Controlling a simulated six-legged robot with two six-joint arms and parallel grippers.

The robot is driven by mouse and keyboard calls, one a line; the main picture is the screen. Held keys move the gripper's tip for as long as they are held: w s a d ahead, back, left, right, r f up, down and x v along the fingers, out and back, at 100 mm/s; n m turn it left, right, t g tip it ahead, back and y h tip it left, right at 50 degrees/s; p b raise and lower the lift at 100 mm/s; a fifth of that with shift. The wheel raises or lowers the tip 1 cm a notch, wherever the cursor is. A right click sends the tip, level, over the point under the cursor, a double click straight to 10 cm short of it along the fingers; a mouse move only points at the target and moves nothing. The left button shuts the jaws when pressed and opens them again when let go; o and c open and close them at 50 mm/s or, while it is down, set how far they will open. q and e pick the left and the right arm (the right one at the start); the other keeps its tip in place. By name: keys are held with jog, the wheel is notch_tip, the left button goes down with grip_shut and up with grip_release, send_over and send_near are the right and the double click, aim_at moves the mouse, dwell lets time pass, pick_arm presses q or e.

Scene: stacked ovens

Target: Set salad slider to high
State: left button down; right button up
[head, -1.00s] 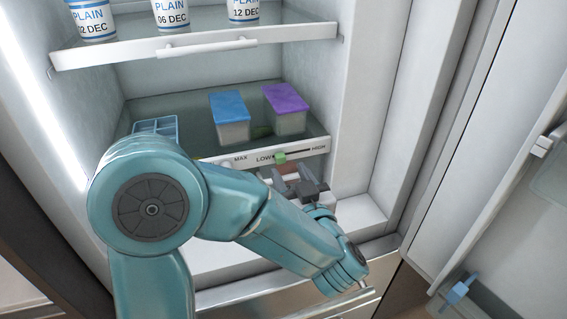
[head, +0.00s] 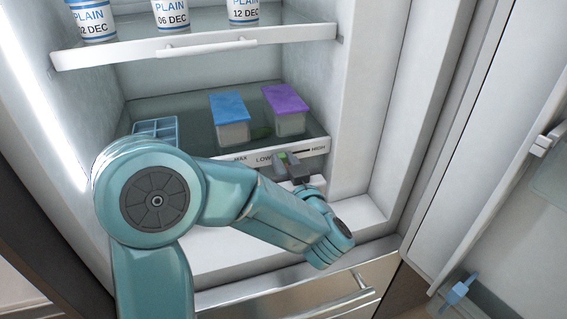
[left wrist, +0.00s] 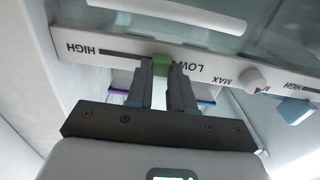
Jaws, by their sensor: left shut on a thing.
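The green salad slider (head: 281,158) sits at the LOW end of its track on the white strip (head: 322,146) under the fridge's bottom shelf. HIGH is printed at the right end in the head view. My left gripper (head: 288,161) reaches in from below and is shut on the slider, partly hiding it. In the left wrist view, which is upside down, the green slider (left wrist: 161,64) shows between the two fingertips (left wrist: 163,74), beside the LOW label. The dark track runs left from it to HIGH. My right gripper is out of view.
A blue-lidded box (head: 230,107) and a purple-lidded box (head: 286,99) stand behind the strip, with a blue tray (head: 157,128) at left. A white knob (left wrist: 255,80) is near MAX. An open door (head: 500,150) stands at right; a drawer handle (head: 364,284) is below.

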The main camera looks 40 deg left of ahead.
aim_at(305, 149)
pick_arm(q)
jog(key=w, duration=0.1)
jog(key=w+d+p, duration=0.1)
jog(key=w, duration=0.1)
jog(key=w+d, duration=0.1)
jog(key=shift+w+d+r, duration=0.1)
jog(key=shift+w+d, duration=0.1)
jog(key=shift+w, duration=0.15)
jog(key=shift+w+d, duration=0.15)
jog(key=shift+w, duration=0.15)
jog(key=c, duration=1)
grip_release()
jog(key=shift+w, duration=0.15)
jog(key=shift+o, duration=0.2)
jog(key=shift+d, duration=0.2)
jog(key=v, duration=1.6)
jog(key=shift+p, duration=0.45)
